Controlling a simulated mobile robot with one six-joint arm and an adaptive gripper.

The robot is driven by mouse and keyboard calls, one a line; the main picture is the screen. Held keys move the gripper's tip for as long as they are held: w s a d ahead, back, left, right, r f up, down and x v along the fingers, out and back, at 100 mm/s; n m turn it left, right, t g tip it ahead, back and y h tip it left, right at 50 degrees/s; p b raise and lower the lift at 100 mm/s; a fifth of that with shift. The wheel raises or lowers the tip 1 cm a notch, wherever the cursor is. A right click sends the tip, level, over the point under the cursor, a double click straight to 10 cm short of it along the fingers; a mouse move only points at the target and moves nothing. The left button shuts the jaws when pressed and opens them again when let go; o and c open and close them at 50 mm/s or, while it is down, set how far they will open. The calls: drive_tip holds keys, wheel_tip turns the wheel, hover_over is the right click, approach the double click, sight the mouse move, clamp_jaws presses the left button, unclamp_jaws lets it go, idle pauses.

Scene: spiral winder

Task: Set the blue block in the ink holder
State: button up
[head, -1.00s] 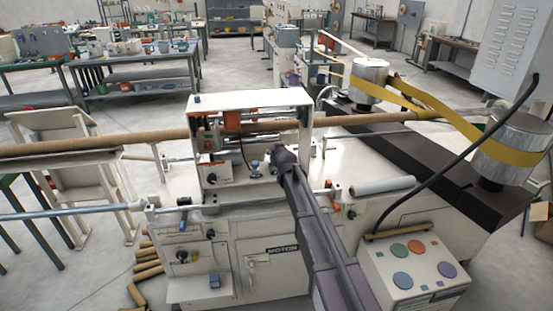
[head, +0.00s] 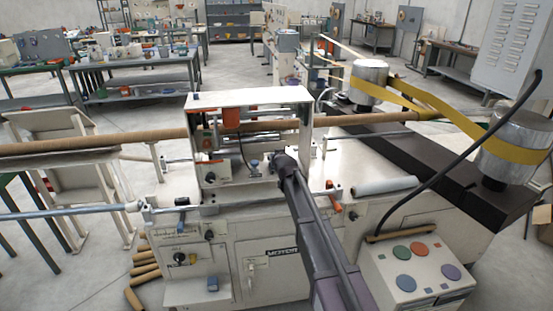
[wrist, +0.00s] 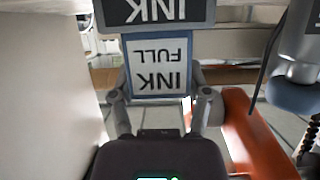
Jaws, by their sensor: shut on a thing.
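In the wrist view my gripper (wrist: 161,93) is shut on a block (wrist: 160,66) with blue edges and a white label. The label reads INK FULL, upside down in this view. Directly beyond the block is a grey holder (wrist: 110,17) with a dark INK label, also upside down. The block's far end meets or overlaps the holder's edge in this view; I cannot tell how far it is in. In the head view my gripper's fingers and the held block are hidden at the end of my arm, inside the machine's white frame.
A white wall (wrist: 45,90) stands close left of my gripper in the wrist view. An orange part (wrist: 258,135) and a grey cylinder with a blue end (wrist: 293,92) are close on the right. Another small blue block (head: 212,283) sits on the machine's front shelf (head: 190,292).

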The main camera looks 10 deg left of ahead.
drive_tip(key=shift+f, duration=0.15)
drive_tip(key=o, duration=1.2)
drive_tip(key=shift+r, duration=0.2)
drive_tip(key=p+v, duration=0.4)
drive_tip(key=v, duration=0.8)
drive_tip(key=shift+p, duration=0.3)
drive_tip(key=s+d+f+m+g+h, duration=0.1)
drive_tip(key=s+d+f+g+h, duration=0.2)
drive_tip(key=s+d, duration=0.45)
drive_tip(key=s+d+f+m+g, duration=0.1)
drive_tip(key=s+d+f+g, duration=0.3)
drive_tip(key=s+d+f, duration=0.3)
drive_tip(key=s+d+g, duration=0.3)
drive_tip(key=s+d, duration=0.2)
drive_tip(key=s, duration=0.3)
drive_tip(key=s+d+f+m+g+h, duration=0.1)
drive_tip(key=s+d+g, duration=0.2)
drive_tip(key=s, duration=0.5)
drive_tip(key=shift+s+d+f, duration=0.25)
drive_tip(key=shift+s+d, duration=0.05)
drive_tip(key=shift+d, duration=0.55)
